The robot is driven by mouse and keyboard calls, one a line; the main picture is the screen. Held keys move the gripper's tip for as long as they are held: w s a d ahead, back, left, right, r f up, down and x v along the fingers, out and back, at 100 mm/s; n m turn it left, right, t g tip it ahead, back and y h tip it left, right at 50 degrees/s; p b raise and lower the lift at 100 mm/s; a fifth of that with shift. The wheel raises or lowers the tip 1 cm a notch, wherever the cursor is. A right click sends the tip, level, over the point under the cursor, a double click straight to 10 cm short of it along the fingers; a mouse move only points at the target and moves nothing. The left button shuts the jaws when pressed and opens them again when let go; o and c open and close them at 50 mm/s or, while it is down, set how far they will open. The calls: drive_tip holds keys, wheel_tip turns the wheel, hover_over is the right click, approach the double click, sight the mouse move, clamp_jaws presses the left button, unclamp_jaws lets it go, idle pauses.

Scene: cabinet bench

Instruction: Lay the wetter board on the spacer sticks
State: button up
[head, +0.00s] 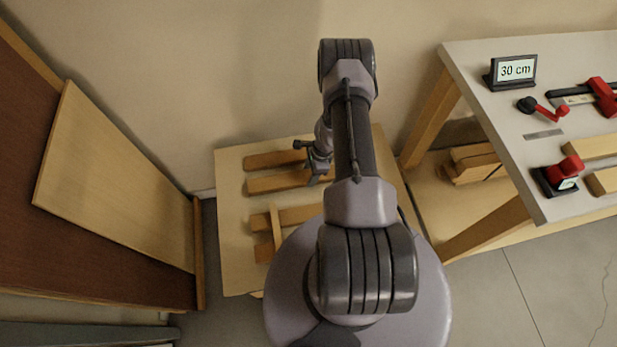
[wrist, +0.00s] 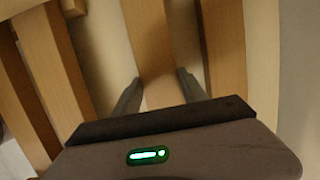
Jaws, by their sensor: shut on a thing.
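My gripper (head: 318,172) is over the low wooden table. In the wrist view its two fingers (wrist: 160,80) are closed against the sides of a pale board (wrist: 155,40). In the head view this looks like the second board from the back (head: 275,184). I cannot tell whether it is clear of the surface. Another board (head: 272,160) lies parallel behind it, at the right in the wrist view (wrist: 222,45). Two more boards (head: 297,216) lie nearer, with a thin stick (head: 275,228) crossing them. My arm hides their right ends. No moisture reading shows on the boards.
A pale panel (head: 115,180) leans at the left. The table's left edge is clear.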

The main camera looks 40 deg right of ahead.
sight(310, 175)
drive_tip(key=w+a+p+v, duration=0.1)
drive_tip(key=a+p+v, duration=0.1)
drive_tip(key=p+v, duration=0.3)
drive_tip(key=v, duration=0.4)
drive_tip(key=shift+r, duration=0.3)
